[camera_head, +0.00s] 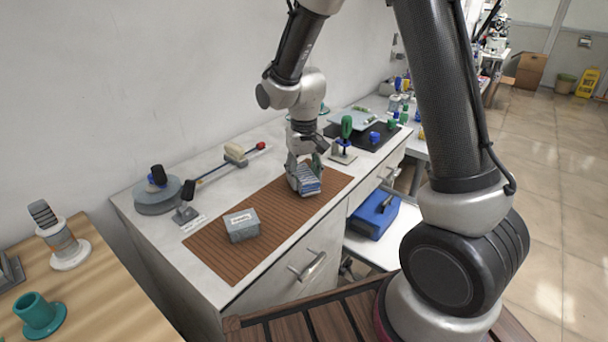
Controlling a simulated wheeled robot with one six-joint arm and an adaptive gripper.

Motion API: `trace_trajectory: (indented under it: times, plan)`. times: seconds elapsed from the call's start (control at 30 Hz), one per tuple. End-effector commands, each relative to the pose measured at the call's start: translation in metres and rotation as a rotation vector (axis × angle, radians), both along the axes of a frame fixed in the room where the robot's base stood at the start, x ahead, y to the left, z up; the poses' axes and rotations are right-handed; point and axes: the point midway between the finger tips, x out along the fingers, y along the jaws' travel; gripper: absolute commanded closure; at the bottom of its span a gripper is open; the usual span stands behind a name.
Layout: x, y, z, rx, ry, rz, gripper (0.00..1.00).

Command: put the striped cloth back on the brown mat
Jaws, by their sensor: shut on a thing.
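My gripper (305,178) points down and is shut on the striped cloth. The cloth is over the mat or touching it; I cannot tell whether there is a gap beneath it. The fingers hide part of the cloth. The brown ribbed mat lies along the front of the white bench.
A grey box (242,226) stands on the mat's left part. Behind it are a round grey device (157,195) and a rod with a red tip (261,146). A green-handled clamp (346,135) stands right of my gripper. A blue case (374,214) lies on a lower shelf.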

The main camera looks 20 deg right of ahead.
Motion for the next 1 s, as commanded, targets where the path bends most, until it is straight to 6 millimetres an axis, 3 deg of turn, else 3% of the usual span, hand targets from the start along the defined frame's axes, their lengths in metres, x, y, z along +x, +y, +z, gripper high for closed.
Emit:
trace_trajectory:
  times: [0.93, 0.97, 1.0]
  plan:
    - [0.0001, 0.0, -0.0105, 0.0, 0.0, 0.0, 0.71]
    - [0.0, 0.0, -0.0105, 0.0, 0.0, 0.0, 0.48]
    - [0.0, 0.0, -0.0105, 0.0, 0.0, 0.0, 0.41]
